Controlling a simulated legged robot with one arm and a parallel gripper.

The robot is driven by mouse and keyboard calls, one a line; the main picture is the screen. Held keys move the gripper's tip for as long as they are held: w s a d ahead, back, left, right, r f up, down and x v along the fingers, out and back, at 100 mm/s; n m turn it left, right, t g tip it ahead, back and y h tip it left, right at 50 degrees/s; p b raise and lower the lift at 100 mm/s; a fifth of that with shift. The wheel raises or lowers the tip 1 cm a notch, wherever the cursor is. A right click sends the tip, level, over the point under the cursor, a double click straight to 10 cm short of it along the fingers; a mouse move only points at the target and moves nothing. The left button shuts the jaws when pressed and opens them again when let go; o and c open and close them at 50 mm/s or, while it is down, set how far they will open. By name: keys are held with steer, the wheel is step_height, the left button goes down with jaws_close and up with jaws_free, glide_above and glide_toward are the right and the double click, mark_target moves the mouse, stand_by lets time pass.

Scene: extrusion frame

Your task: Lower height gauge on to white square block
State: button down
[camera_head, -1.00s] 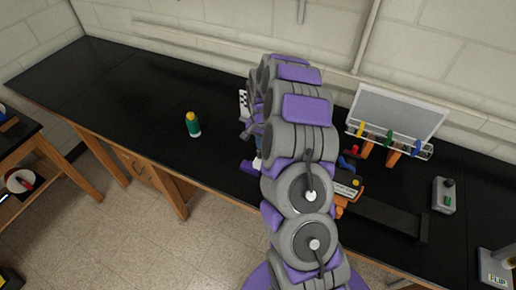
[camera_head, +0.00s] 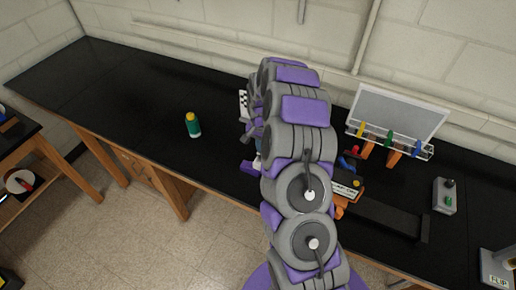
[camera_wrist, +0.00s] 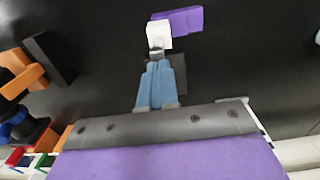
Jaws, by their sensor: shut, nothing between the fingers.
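In the wrist view the white square block (camera_wrist: 158,35) sits on the black bench, beside a purple piece (camera_wrist: 180,20). My gripper (camera_wrist: 156,62) has light blue fingers, closed together and pointing at the white block. A small grey part shows at the fingertips; I cannot tell whether they touch it. A dark grey piece (camera_wrist: 178,70) shows partly behind the fingers; I cannot tell whether it belongs to the height gauge. In the head view the purple piece (camera_head: 250,167) shows left of my arm, which hides the gripper and most of the gauge area.
A green bottle with a yellow cap (camera_head: 193,125) stands on the bench (camera_head: 110,95) to the left. A tool rack (camera_head: 392,125), orange parts (camera_head: 342,208) and a grey switch box (camera_head: 444,195) lie to the right. The left bench is mostly clear.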

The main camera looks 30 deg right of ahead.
step_height(320, 180, up, 8)
steer(key=shift+p, duration=0.35)
stand_by(0.6)
stand_by(0.3)
steer(key=s+a+r+n+b, duration=0.3)
steer(key=s+a+b, duration=0.1)
steer(key=s+a, duration=0.25)
steer(key=s+a+r+n+b, duration=0.35)
steer(key=s+a, duration=0.25)
steer(key=s, duration=0.2)
steer(key=s+a+f+n+b, duration=0.1)
steer(key=s+f+b, duration=0.1)
steer(key=s, duration=0.6)
steer(key=s+a+f+n+g+b, duration=0.1)
steer(key=s+b, duration=0.3)
steer(key=s, duration=0.5)
steer(key=s+a+f+n+b, duration=0.2)
steer(key=s, duration=0.6)
steer(key=shift+s+f+g+b, duration=0.2)
steer(key=shift+f+g+b, duration=0.15)
steer(key=shift+g+b, duration=0.05)
